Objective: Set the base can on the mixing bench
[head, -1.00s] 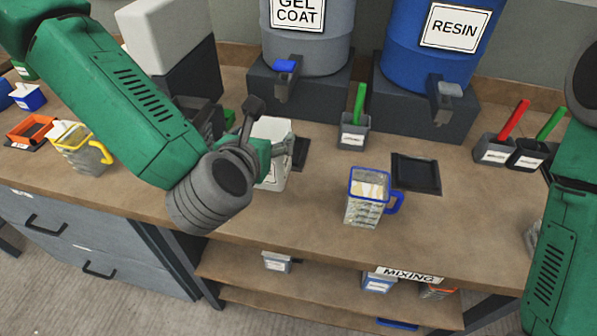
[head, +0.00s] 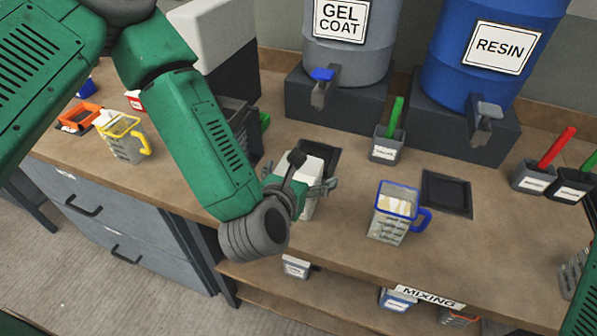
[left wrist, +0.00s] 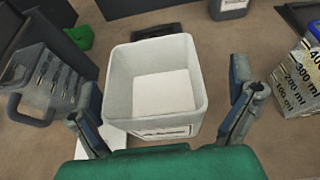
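The white square can (head: 312,203), probably the base can, stands open-topped on the bench top, partly hidden behind my left gripper (head: 300,178). In the left wrist view the can (left wrist: 155,92) is upright and looks empty inside, with a label low on its near wall. The fingers of my left gripper (left wrist: 163,90) are spread on either side of it. A gap shows at the right finger; the left finger is close to the wall, and I cannot tell if it touches. The mixing bench top (head: 350,250) carries a MIXING sign below its front edge. My right gripper is out of view.
A blue-rimmed measuring jug (head: 390,222) stands right of the can, and a yellow-rimmed jug (head: 124,148) is at the left. Dark square pads (head: 447,193) lie on the bench. Gel coat (head: 345,45) and resin (head: 485,60) drums stand behind.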

